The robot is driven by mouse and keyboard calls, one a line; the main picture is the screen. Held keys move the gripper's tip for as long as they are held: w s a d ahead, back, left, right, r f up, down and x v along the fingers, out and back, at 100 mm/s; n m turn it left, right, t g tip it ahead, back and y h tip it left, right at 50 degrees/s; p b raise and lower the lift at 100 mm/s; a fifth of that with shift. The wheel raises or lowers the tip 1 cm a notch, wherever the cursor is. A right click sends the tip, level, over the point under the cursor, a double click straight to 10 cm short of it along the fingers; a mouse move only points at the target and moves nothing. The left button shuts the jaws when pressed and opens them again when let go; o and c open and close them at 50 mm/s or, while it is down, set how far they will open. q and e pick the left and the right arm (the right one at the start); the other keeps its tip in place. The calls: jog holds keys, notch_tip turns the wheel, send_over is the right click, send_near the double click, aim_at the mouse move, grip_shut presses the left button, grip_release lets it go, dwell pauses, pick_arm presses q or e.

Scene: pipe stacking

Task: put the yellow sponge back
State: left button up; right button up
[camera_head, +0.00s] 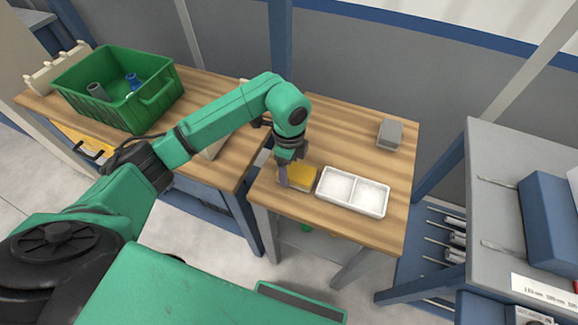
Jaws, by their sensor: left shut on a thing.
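The yellow sponge (300,178) is at the front left of the right-hand wooden table, just left of a white two-part tray (353,191). My left gripper (287,175) points down at the sponge's left end and is shut on it. The gripper hides part of the sponge. I cannot tell whether the sponge rests on the tabletop or is just above it. My right gripper is not in view.
A grey block (390,134) lies at the back right of the same table (345,130). A green crate (150,95) with a grey pipe and a blue piece stands on the left table. A grey workbench (500,200) stands to the right. The table's middle is clear.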

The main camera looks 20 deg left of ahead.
aim_at(289, 169)
pick_arm(q)
jog(key=o, duration=1.1)
jog(key=shift+w+f, duration=0.1)
jog(key=shift+o, duration=0.2)
notch_tip(289, 169, up, 12)
jog(key=b, duration=0.1)
